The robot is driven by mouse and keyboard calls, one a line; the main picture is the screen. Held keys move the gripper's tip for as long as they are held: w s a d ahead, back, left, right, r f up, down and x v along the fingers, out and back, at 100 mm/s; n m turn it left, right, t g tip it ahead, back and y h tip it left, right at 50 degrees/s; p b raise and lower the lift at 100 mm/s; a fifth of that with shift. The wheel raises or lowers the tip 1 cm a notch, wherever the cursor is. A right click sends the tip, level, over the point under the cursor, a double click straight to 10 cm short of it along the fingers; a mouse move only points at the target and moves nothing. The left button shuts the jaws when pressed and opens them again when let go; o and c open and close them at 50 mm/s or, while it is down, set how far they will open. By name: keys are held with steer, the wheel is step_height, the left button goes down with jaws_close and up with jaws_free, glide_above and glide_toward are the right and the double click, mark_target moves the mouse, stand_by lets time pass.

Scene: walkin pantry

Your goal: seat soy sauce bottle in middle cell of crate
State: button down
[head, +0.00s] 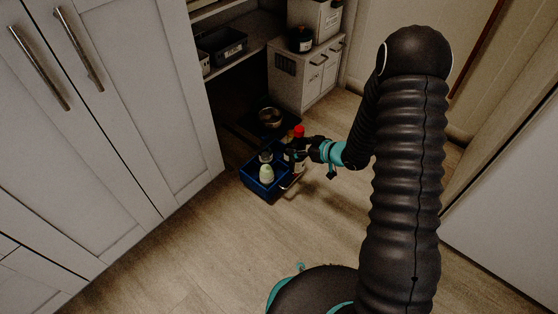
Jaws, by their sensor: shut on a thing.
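The blue crate (256,186) stands on the wood floor in front of the dark lower shelf opening. A pale green-white bottle (266,174) stands in its near part, and another light-topped container (265,157) is behind it. My gripper (299,150) reaches in from the right and is shut on a dark bottle with a red cap, the soy sauce bottle (299,131). The bottle looks about upright at the crate's right side. I cannot tell whether its base is inside a cell or above the rim; the gripper and crate wall hide the cells there.
A metal bowl (270,117) sits behind the crate. A grey cabinet (300,80) stands further back. White cupboard doors (150,110) close off the left. A dark tray (222,46) is on the shelf. The floor (215,245) in front is clear.

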steer(key=shift+w+a+f+b, duration=0.3)
steer(key=shift+w+a+f, duration=0.55)
steer(key=shift+a+f, duration=0.5)
steer(key=shift+w+a+f+b, duration=0.35)
steer(key=shift+w+a+f, duration=0.55)
steer(key=shift+f, duration=0.75)
steer(key=shift+w+a+f+b, duration=0.3)
steer(key=shift+w+a+f, duration=0.45)
steer(key=shift+a+f, duration=0.6)
steer(key=shift+d+f+b, duration=0.15)
steer(key=shift+f+b, duration=0.4)
steer(key=shift+f, duration=0.25)
steer(key=c, duration=0.6)
jaws_free()
steer(key=shift+s, duration=0.1)
steer(key=shift+o, duration=0.2)
